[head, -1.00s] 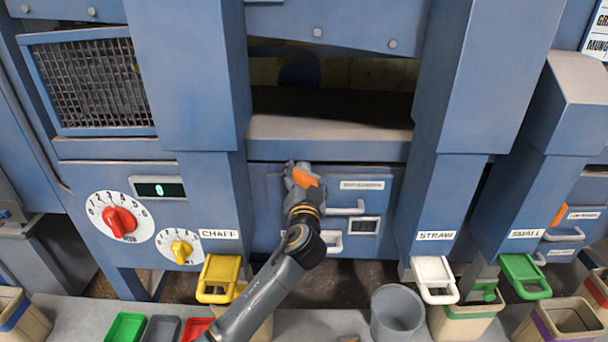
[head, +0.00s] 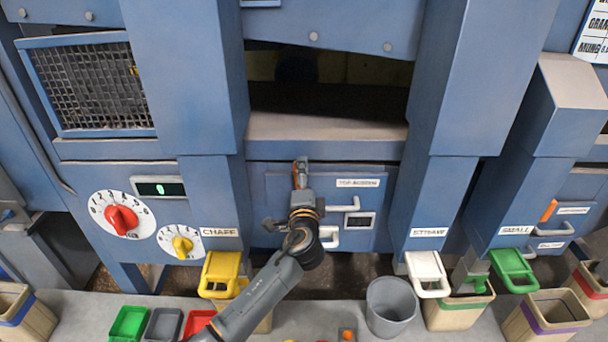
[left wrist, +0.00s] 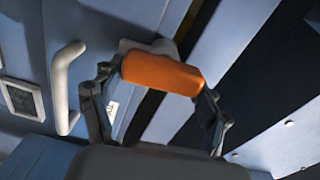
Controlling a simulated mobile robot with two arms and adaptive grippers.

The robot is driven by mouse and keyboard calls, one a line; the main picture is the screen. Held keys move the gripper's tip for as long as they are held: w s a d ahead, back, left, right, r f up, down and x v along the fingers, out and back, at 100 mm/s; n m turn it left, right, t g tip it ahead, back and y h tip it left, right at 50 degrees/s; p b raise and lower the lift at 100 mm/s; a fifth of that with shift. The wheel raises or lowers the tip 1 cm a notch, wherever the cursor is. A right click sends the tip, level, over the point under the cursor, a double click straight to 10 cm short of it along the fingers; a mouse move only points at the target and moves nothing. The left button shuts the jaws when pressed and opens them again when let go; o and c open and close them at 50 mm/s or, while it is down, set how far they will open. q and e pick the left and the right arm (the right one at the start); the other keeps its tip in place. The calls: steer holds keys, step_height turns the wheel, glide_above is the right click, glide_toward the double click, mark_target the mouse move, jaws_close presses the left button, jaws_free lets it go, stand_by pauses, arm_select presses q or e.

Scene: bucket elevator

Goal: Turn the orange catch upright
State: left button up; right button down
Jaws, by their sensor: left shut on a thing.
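The orange catch (left wrist: 160,74) is between the two fingers of my left gripper (left wrist: 158,84) in the left wrist view, and the gripper is shut on it. Its long side runs roughly square to the drawer's handle, so it stands about upright on the panel. In the head view my left gripper (head: 301,172) is at the top left of the top-screen drawer (head: 340,205). It hides most of the catch there; only a sliver of orange shows. My right gripper is in neither view.
A grey handle (head: 345,205) sticks out right of the gripper, and shows in the left wrist view (left wrist: 64,85). A second handle (head: 329,238) is below. Yellow (head: 220,272) and white (head: 427,272) chute handles flank the drawer. A grey bucket (head: 394,306) stands below.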

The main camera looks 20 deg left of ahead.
arm_select(q)
steer(key=shift+m, duration=0.5)
steer(key=shift+f, duration=0.1)
steer(key=o, duration=1.1)
steer(key=shift+o, duration=0.2)
steer(key=shift+s, duration=0.1)
steer(key=v, duration=1.1)
steer(key=shift+s+d, duration=0.2)
steer(key=shift+s, duration=0.15)
